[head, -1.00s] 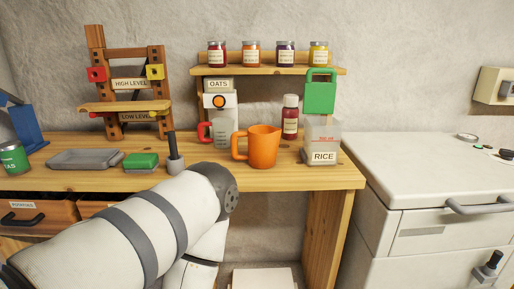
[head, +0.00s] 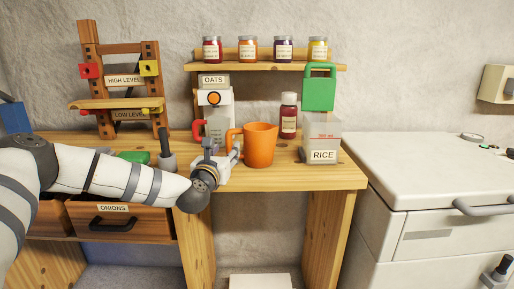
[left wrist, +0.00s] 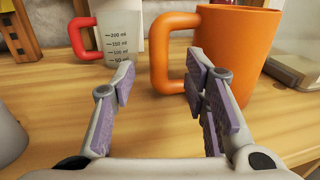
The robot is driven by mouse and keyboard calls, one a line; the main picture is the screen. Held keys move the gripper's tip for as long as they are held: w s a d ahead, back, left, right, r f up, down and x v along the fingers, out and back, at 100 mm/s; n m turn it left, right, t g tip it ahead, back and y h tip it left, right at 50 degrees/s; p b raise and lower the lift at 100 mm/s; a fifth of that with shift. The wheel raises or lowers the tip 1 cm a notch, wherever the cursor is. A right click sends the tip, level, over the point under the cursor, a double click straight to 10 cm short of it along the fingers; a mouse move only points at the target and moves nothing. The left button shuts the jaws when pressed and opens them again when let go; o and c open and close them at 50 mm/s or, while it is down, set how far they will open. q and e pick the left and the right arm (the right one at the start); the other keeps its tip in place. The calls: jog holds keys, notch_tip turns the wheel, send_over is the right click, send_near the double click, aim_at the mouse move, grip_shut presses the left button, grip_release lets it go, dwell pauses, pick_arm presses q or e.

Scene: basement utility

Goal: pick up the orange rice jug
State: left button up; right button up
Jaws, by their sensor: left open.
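The orange jug (head: 262,146) stands upright on the wooden table, its handle facing left. In the left wrist view the jug (left wrist: 236,45) fills the upper right, with its handle (left wrist: 160,62) ahead of the fingers. My left gripper (head: 222,152) is open, just left of the jug and low by its handle. In the left wrist view the open fingers (left wrist: 160,85) spread before the handle, and the right finger overlaps the jug in the picture. I cannot tell whether it touches. The jug's inside is hidden. My right gripper is not in view.
A clear measuring cup (left wrist: 117,45) with a red handle stands close left of the jug. A container labelled RICE (head: 322,142) stands to its right, and a dark red bottle (head: 288,117) behind. A dark-handled tool (head: 165,150) stands left. The table front is clear.

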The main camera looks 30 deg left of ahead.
aim_at(228, 145)
pick_arm(q)
jog(key=x, duration=0.5)
jog(key=shift+w+a, duration=0.15)
jog(key=shift+w, duration=0.1)
jog(key=shift+s, duration=0.1)
jog(key=shift+c, duration=0.5)
grip_shut()
jog(key=shift+r, duration=0.1)
